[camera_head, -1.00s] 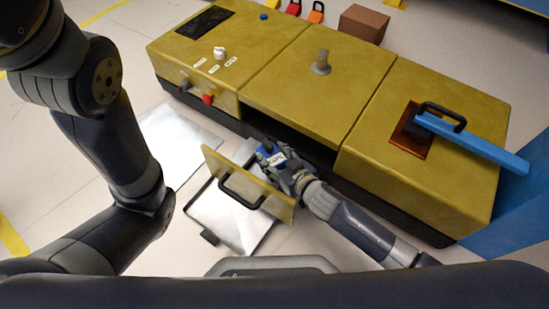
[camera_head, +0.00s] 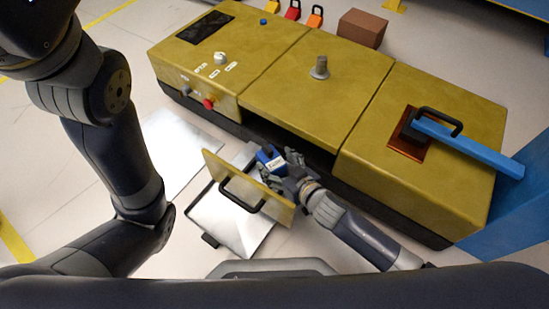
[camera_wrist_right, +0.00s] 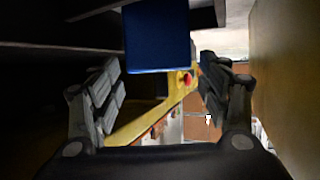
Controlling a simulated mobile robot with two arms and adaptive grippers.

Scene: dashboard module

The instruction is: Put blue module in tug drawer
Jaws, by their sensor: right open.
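The blue module (camera_head: 268,160) has a white label and sits at the tug's drawer, behind the yellow drawer front (camera_head: 248,182). The drawer is pulled out from the dark gap in the tug (camera_head: 318,95). My right gripper (camera_head: 281,169) is open at the module, with its fingers spread. In the right wrist view the module (camera_wrist_right: 157,38) shows as a dark blue block ahead of the open fingers (camera_wrist_right: 160,88), with a clear gap on either side. Whether the module rests on the drawer floor is hidden. My left arm shows at the left, but its gripper is out of view.
The black handle (camera_head: 240,195) sticks out from the drawer front. A silvery plate (camera_head: 180,150) lies on the floor to the left. A blue bar (camera_head: 470,148) with a black handle lies on the tug's right end. A brown box (camera_head: 363,27) stands behind the tug.

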